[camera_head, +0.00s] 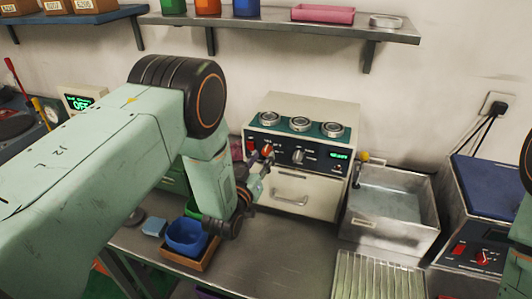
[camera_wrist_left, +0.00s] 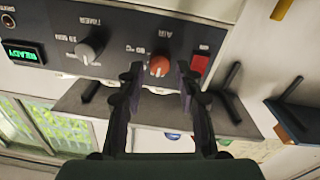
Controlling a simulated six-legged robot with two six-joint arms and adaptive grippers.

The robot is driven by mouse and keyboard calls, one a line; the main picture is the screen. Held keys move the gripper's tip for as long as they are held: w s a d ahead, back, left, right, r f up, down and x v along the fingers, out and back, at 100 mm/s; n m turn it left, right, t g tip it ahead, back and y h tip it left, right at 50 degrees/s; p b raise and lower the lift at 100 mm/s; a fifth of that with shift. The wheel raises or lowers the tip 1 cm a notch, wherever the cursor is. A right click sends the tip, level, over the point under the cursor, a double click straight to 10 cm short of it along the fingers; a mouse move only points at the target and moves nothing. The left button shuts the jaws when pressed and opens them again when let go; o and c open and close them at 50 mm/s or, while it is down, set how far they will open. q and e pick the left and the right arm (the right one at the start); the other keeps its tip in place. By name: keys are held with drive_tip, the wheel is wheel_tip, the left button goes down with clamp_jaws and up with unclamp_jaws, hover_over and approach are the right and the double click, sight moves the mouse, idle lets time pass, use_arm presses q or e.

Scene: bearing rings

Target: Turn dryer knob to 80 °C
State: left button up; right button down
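The dryer (camera_head: 315,175) is a cream box with a dark front panel against the wall. Its orange-red temperature knob (camera_head: 267,151) is at the panel's left, beside a red switch (camera_head: 251,146). In the left wrist view, which looks upside down, the knob (camera_wrist_left: 159,66) lies between the fingertips, with a "°C" label beside it. My left gripper (camera_wrist_left: 160,75) is open, fingers apart on either side of the knob, with no clear contact. In the head view the left gripper (camera_head: 260,168) is at the panel, partly hidden by its own wrist. My right gripper is out of view.
A second grey knob (camera_head: 298,157) and a green lit display (camera_head: 339,155) are on the same panel. A drawer handle (camera_head: 291,198) sits below. A blue bowl (camera_head: 186,236) stands on the bench under my left wrist. A metal basin (camera_head: 415,225) is at the right.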

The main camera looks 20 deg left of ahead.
sight(267, 151)
use_arm(q)
drive_tip(key=shift+w+a, duration=0.25)
drive_tip(key=shift+w, duration=0.8)
drive_tip(key=shift+d+r, duration=0.2)
drive_tip(key=shift+d, duration=0.3)
drive_tip(key=shift+w+f, duration=0.15)
drive_tip(key=shift+w, duration=0.05)
drive_tip(key=shift+w+a+f, duration=0.1)
drive_tip(key=shift+a+f, duration=0.05)
drive_tip(key=shift+a, duration=0.25)
drive_tip(key=c, duration=0.3)
drive_tip(key=shift+d, duration=0.3)
clamp_jaws()
drive_tip(key=shift+a, duration=0.1)
